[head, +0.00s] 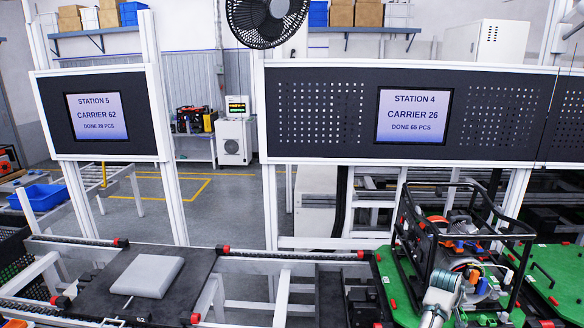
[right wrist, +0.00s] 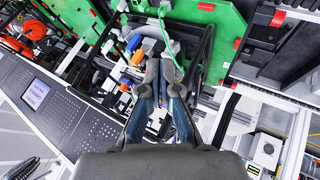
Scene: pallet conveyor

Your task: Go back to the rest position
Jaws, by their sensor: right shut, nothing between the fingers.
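My right arm comes in from the bottom right of the head view, in front of a machine in a black tube frame (head: 409,215). In the right wrist view my right gripper (right wrist: 163,98) has its two fingers together and is shut with nothing in it. The black tube frame (right wrist: 97,58) and the machine's coloured parts lie behind the fingers there; I cannot tell how far away they are. My left gripper is in neither view.
The machine sits on a green carrier (head: 392,283) on the conveyor. To its left a dark carrier (head: 105,300) bears a grey block (head: 148,275). Panels with a Station 5 screen (head: 97,117) and a Station 4 screen (head: 413,116) stand behind. Open floor (head: 225,205) shows beyond.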

